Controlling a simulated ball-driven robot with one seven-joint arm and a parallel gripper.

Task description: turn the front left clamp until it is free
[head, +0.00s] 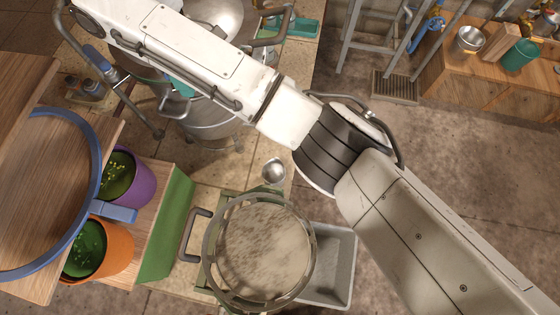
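A metal still (210,132) stands at the upper left, with a shiny domed top (215,14) partly showing. My white arm crosses in front of it and hides much of its middle and rim. A teal part (178,88) shows on the still's near left side, just below my arm; it may be a clamp handle, but I cannot tell which clamp. A bent metal tube with a blue grip (96,54) runs along the still's left side. My arm runs to the top left edge, and its gripper is not visible.
A large round metal pot (262,252) stands at the bottom centre, beside a grey tray (332,265). A small metal bowl (273,171) sits above it. Purple (138,178) and orange (112,250) pots stand left.

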